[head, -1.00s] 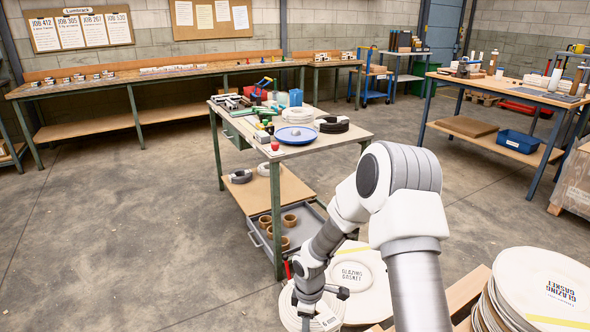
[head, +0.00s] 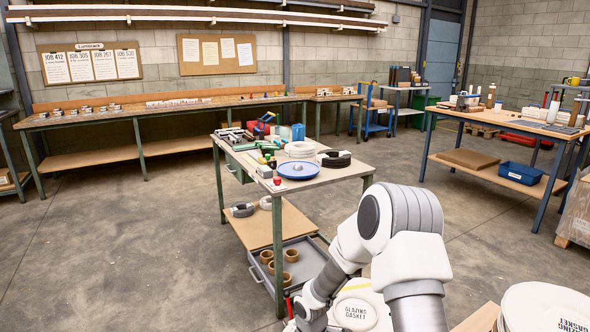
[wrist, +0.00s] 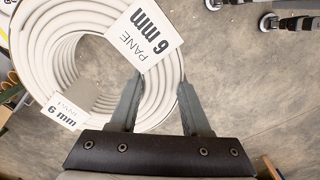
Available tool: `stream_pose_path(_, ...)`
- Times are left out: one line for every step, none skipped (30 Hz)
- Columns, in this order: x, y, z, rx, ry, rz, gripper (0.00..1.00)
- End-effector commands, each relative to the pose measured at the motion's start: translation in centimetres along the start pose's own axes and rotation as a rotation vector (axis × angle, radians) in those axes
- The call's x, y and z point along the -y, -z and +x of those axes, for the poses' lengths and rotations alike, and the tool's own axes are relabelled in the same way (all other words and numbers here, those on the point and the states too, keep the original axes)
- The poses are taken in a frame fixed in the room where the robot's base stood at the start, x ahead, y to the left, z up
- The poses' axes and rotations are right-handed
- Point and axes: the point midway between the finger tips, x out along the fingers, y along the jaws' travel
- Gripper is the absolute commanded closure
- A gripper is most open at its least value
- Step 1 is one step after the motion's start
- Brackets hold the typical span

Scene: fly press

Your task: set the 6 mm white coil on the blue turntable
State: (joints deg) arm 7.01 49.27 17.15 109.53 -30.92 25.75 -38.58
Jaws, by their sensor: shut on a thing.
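The white coil (wrist: 45,55) fills the upper left of the wrist view, with tags reading "6 mm"; the large one (wrist: 145,35) also reads "PANE". My gripper (wrist: 162,85) is shut on the coil's ring, its fingers at the ring's right lower side. Behind the coil, the wrist view shows concrete floor. In the head view my gripper is below the bottom edge.
Close to the turntable are a black coil (head: 334,159), another white coil (head: 300,148) and a red-topped piece (head: 277,181). A pale disc marked "Glazing Gasket" (head: 356,312) lies beside my arm, more at lower right (head: 545,305). Floor left of the bench is clear.

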Motion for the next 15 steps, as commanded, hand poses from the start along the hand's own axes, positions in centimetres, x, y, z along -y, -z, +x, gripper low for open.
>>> stream_pose_path(-0.1,0.0,-0.5,-0.001,-0.003,0.011,1.0)
stream_pose_path(0.0,-0.1,-0.7,-0.001,-0.003,0.023,1.0)
stream_pose_path(0.0,-0.2,-1.1,-0.001,-0.003,0.042,1.0)
stream_pose_path(0.1,-0.3,-1.4,-0.001,-0.003,0.06,1.0)
stream_pose_path(0.2,-0.5,-1.7,-0.001,-0.003,0.081,1.0)
stream_pose_path(0.4,-0.7,-2.1,-0.001,-0.002,0.114,1.0)
stream_pose_path(0.5,-0.8,-2.5,0.0,-0.001,0.141,1.0)
stream_pose_path(0.7,-1.0,-2.9,0.0,0.0,0.171,1.0)
stream_pose_path(0.8,-1.3,-3.5,-0.001,-0.001,0.213,1.0)
stream_pose_path(0.9,-1.5,-3.9,-0.001,0.0,0.246,1.0)
stream_pose_path(1.1,-1.7,-4.2,0.0,0.001,0.279,1.0)
stream_pose_path(1.3,-1.9,-4.7,0.0,0.001,0.323,1.0)
stream_pose_path(1.4,-2.1,-5.1,-0.001,0.001,0.355,1.0)
stream_pose_path(1.6,-2.3,-5.5,-0.001,0.001,0.388,1.0)
stream_pose_path(1.8,-2.6,-6.0,0.0,0.002,0.431,1.0)
